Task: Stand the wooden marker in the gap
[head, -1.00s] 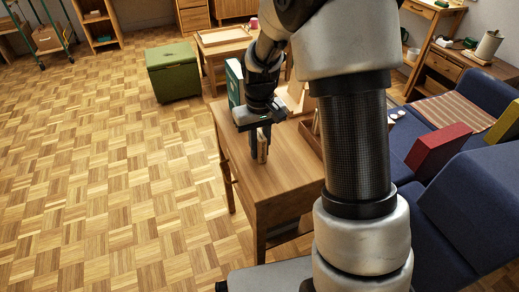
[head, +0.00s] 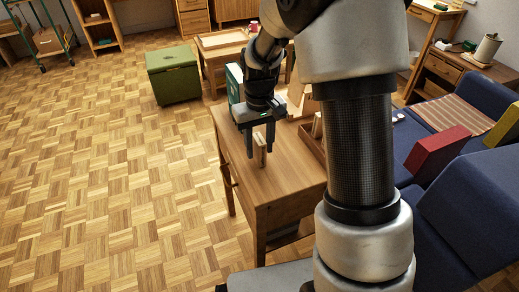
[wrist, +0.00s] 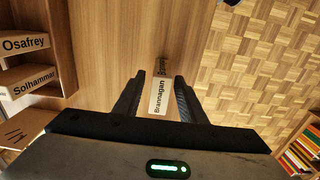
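The wooden marker, a thin pale block (head: 262,151) with the name "Brannagan" on it, stands upright on the wooden table (head: 284,183), near its left edge. It also shows in the wrist view (wrist: 160,94). My gripper (head: 261,154) is open above it, with one finger on each side. In the wrist view, the fingers (wrist: 159,78) stand apart from the block, with table showing on both sides. A green book or binder (head: 234,82) stands behind my gripper. I cannot make out the gap.
Name blocks, "Osafrey" (wrist: 24,42) and "Solhammar" (wrist: 32,81), lie in a wooden holder at the left of the wrist view. A blue sofa (head: 455,190) is right of the table. A green chest (head: 173,72) stands behind on the parquet. Floor at left is clear.

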